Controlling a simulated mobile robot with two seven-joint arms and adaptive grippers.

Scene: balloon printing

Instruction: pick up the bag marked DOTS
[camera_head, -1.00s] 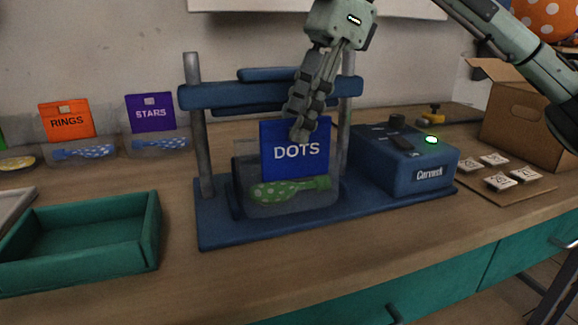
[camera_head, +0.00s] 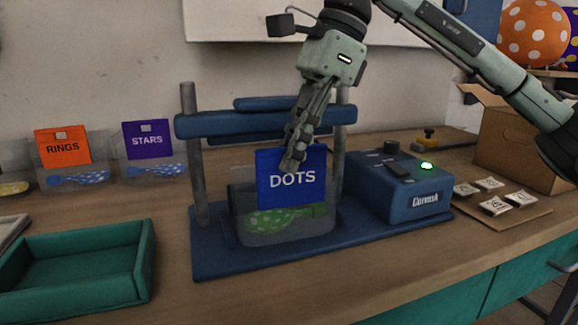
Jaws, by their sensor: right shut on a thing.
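The bag marked DOTS has a blue header card (camera_head: 292,182) and a clear lower part with a green dotted balloon (camera_head: 284,220) in it. It is upright at the blue press frame (camera_head: 200,255), in front of the crossbar. My right gripper (camera_head: 291,162) comes down from above and is shut on the top edge of the blue card. The fingers cover part of the card's top. Whether the bag's bottom touches the press base cannot be told. My left gripper is not in view.
The RINGS bag (camera_head: 62,149) and STARS bag (camera_head: 148,141) stand at the back left. An empty green tray (camera_head: 146,262) is at the front left. A blue control box (camera_head: 418,203) and a cardboard box (camera_head: 515,148) are on the right.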

